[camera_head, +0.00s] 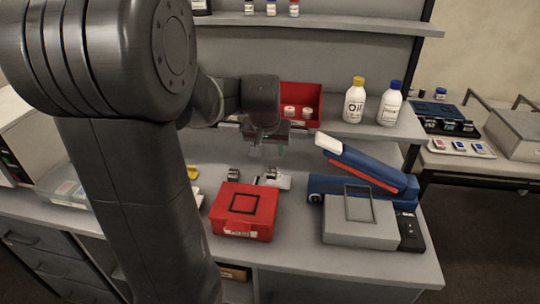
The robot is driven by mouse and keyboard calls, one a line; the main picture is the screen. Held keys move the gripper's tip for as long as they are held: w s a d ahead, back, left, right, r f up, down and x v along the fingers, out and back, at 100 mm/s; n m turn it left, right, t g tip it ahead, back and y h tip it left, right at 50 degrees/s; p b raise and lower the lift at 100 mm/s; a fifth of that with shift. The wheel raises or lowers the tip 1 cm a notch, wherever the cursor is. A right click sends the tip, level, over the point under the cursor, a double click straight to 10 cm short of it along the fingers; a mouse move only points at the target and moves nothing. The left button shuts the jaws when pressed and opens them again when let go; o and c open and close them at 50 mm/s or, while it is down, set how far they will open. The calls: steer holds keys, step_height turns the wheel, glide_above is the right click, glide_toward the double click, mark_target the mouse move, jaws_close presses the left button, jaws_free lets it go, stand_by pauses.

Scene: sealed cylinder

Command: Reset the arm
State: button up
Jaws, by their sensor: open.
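My arm rises large at the left of the head view and reaches over the bench. My gripper (267,150) hangs above the back middle of the grey bench (292,229), pointing down. It is small and dark here, and I see nothing between its fingers. It is in front of the lower shelf edge and apart from the bench top. Small metal parts (271,175) and a white piece lie on the bench below it.
A red case (243,211) stands at the bench front; a blue and grey device (361,205) stands to its right. A red bin (301,104), a yellow-capped bottle (354,101) and a blue-capped bottle (391,104) stand on the shelf. A side table (458,160) holds trays.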

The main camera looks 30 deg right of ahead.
mark_target(272, 169)
steer(key=shift+s+a+r, duration=0.1)
steer(key=shift+r, duration=0.2)
steer(key=shift+f, duration=0.1)
steer(key=x, duration=1.2)
steer(key=shift+f, duration=0.2)
steer(key=shift+s+r, duration=0.1)
steer(key=shift+r, duration=0.15)
